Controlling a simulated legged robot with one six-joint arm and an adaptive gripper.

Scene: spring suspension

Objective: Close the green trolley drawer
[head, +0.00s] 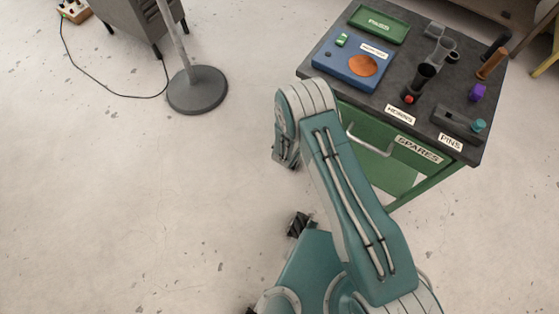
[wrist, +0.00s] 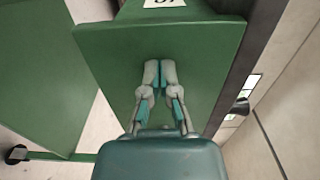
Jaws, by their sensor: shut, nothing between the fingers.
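The green trolley drawer (head: 368,134) shows in the head view under the trolley's dark top. Its front carries a pale bar handle (head: 368,143) and a white SPARES label (head: 418,150). My arm hides its left part, and I cannot tell how far it stands out. In the wrist view my gripper (wrist: 160,72) is shut and empty, its fingertips together in front of a green panel (wrist: 205,55). A cut-off white label (wrist: 165,3) shows above it. I cannot tell whether the fingertips touch the panel. In the head view the fingertips are not clearly visible.
The trolley top (head: 395,97) carries a blue box (head: 345,72), a green PASS tray (head: 380,24), a purple block (head: 477,92) and several small parts.

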